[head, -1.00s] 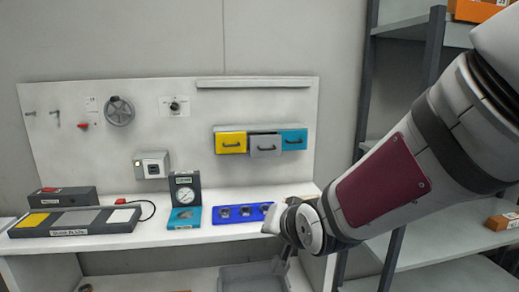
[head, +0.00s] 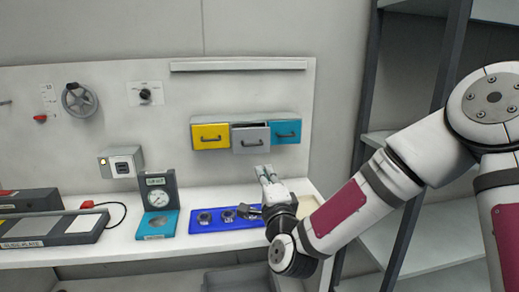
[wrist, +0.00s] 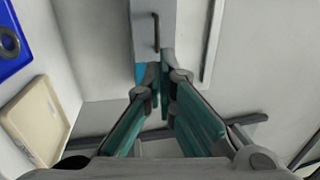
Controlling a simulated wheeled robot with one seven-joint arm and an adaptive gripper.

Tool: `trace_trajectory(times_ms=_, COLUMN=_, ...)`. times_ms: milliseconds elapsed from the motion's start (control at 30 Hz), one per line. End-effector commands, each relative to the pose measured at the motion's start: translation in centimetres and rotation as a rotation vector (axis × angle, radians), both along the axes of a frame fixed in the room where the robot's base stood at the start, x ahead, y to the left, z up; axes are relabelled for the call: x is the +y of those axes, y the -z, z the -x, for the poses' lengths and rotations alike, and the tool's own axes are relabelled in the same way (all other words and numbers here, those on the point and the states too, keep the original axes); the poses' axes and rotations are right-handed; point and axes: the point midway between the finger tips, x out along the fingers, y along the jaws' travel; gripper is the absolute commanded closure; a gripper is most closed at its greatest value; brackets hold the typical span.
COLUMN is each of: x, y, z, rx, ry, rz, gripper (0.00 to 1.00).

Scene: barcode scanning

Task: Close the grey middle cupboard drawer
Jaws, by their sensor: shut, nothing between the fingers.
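The grey middle drawer (head: 250,146) sits in the wall cupboard between the yellow drawer (head: 210,137) and the blue drawer (head: 286,132). It stands out from the cupboard, with a dark gap along its top edge. Its dark handle faces out. In the wrist view the grey drawer (wrist: 146,42) and its handle show at the top, ahead of my fingertips. My gripper (head: 265,172) is shut and empty, just below the drawer front in the head view. Its teal fingers (wrist: 164,76) show in the wrist view. Whether they touch the drawer I cannot tell.
Below is a white workbench with a blue tray (head: 200,224), a gauge on a stand (head: 158,190) and a beige tray (head: 318,203). A rail (head: 238,66) is above the cupboard. Grey shelving stands at the right.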

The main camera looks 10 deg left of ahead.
Motion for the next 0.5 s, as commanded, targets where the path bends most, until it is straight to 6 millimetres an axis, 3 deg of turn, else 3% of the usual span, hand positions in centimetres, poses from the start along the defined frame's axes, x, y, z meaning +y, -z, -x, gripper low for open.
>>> trace_trajectory(times_ms=500, x=2.8, y=-1.6, z=-9.2, rx=0.0, ry=0.001, rz=0.002, gripper=1.0)
